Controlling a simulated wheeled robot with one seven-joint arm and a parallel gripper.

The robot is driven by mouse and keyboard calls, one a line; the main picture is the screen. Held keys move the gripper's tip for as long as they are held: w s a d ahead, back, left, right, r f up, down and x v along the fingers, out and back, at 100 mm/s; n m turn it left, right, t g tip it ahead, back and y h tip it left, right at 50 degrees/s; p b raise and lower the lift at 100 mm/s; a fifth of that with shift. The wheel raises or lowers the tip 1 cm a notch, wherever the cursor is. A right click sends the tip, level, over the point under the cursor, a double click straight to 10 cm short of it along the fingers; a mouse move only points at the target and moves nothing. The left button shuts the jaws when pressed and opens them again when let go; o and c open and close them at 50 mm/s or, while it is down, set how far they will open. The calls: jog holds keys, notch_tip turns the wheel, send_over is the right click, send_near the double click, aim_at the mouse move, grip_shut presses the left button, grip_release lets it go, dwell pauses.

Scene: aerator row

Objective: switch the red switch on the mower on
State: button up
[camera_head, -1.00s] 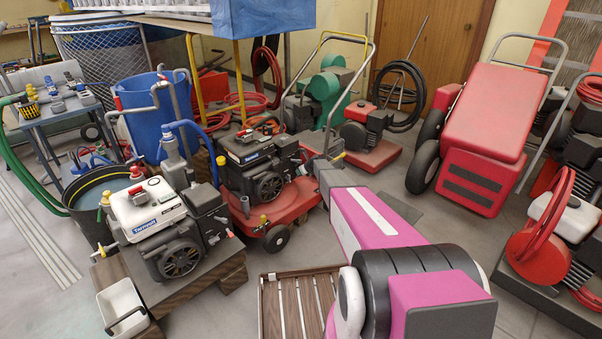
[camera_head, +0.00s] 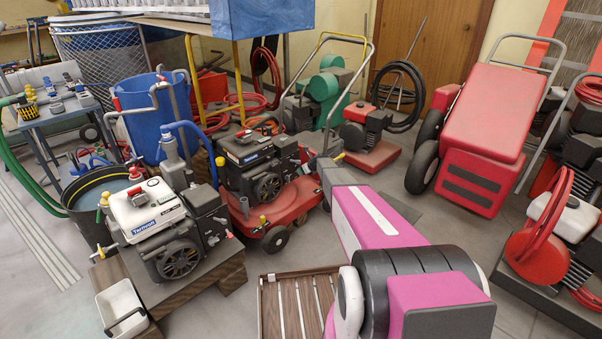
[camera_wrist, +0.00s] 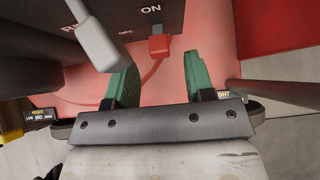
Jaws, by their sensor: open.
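The mower (camera_head: 290,205) has a red deck and a black engine, and it stands mid-left in the head view. In the wrist view a red-tipped switch lever (camera_wrist: 158,45) sticks out of its dark panel (camera_wrist: 215,20). The red tip is beside the OFF label, below the ON label. My gripper (camera_wrist: 160,62) has green fingers, spread apart and empty. The red tip appears between and just beyond the fingertips; I cannot tell whether they touch it. In the head view my arm reaches to the mower's right side, and the switch cannot be made out there.
A grey lever (camera_wrist: 97,42) hangs close to my left finger in the wrist view. A dark rod (camera_wrist: 280,93) lies to the right. A white engine (camera_head: 145,210) on a wooden stand is left of the mower. A slatted wooden rack (camera_head: 300,300) lies in front.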

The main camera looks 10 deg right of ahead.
jog(key=v, duration=0.7)
jog(key=shift+f, duration=0.15)
jog(key=s+a+r+n+g+h, duration=0.1)
jog(key=s+r+n, duration=0.4)
jog(key=s, duration=1.2)
jog(key=s+a+r+n+g+h, duration=0.2)
jog(key=s+r+n+g, duration=0.2)
jog(key=s+n, duration=1)
jog(key=s+a+r+n+g+h, duration=0.1)
jog(key=s+r+n, duration=0.5)
jog(key=s, duration=1.4)
jog(key=n+g+h, duration=0.1)
jog(key=n, duration=0.2)
jog(key=shift+a+n+g+h, duration=0.3)
jog(key=shift+n, duration=0.1)
